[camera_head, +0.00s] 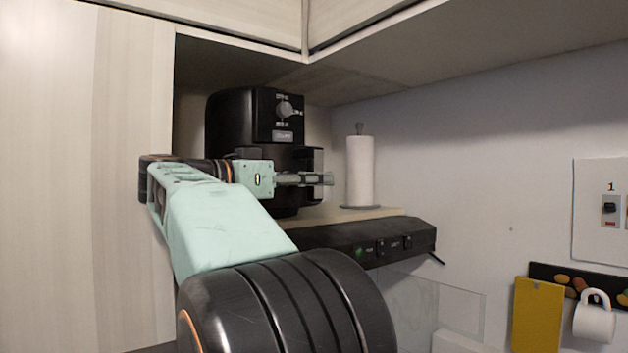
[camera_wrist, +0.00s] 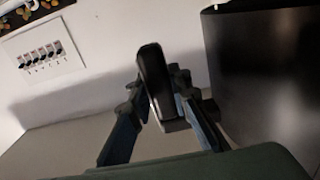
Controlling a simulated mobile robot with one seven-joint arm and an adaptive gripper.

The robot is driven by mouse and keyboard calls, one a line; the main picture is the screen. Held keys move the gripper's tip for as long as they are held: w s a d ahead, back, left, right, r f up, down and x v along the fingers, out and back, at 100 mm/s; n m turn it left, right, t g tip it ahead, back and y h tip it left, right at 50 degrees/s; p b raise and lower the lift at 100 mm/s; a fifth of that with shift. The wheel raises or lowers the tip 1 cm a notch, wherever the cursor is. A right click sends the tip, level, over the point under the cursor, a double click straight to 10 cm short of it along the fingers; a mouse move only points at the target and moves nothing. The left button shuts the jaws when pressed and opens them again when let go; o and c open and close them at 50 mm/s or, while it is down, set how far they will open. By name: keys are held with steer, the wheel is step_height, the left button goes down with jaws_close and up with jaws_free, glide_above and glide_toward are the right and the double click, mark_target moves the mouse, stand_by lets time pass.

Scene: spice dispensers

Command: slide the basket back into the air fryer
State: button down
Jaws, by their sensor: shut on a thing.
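The black air fryer (camera_head: 240,115) stands on a shelf under the cabinets, with a dial on its front. A large dark curved surface (camera_wrist: 268,80) fills the right of the wrist view; whether it is the fryer body or the basket front I cannot tell. My gripper (camera_head: 325,179) reaches across the fryer's lower front, pointing right. In the wrist view its fingers (camera_wrist: 163,100) are shut on the black basket handle (camera_wrist: 153,75), which stands up between them. My arm hides much of the fryer's lower part, so how far the basket is out cannot be seen.
A paper towel roll (camera_head: 360,170) stands on the shelf right of the fryer. A black appliance with a control panel (camera_head: 385,243) is below the shelf. A pale cabinet side (camera_head: 80,180) closes off the left, and cabinets hang overhead. A switch panel (camera_head: 608,210) is on the right wall.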

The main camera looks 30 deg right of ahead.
steer(key=shift+w+a+r, duration=0.1)
steer(key=shift+w, duration=1.25)
steer(key=shift+w+a+r, duration=0.1)
steer(key=shift+w, duration=1.25)
steer(key=shift+s+r, duration=0.1)
steer(key=shift+r, duration=0.4)
steer(key=shift+f+b, duration=0.4)
steer(key=shift+b, duration=0.1)
steer(key=shift+f, duration=0.15)
steer(key=shift+s+d+f+b, duration=0.1)
steer(key=shift+s+b, duration=0.65)
steer(key=shift+s, duration=0.55)
steer(key=shift+s+d+f+b, duration=0.1)
steer(key=shift+s+b, duration=0.65)
steer(key=shift+s, duration=0.55)
steer(key=s+b, duration=0.3)
steer(key=s, duration=0.5)
steer(key=shift+d, duration=0.35)
steer(key=shift+s+r, duration=0.1)
steer(key=shift+r, duration=0.05)
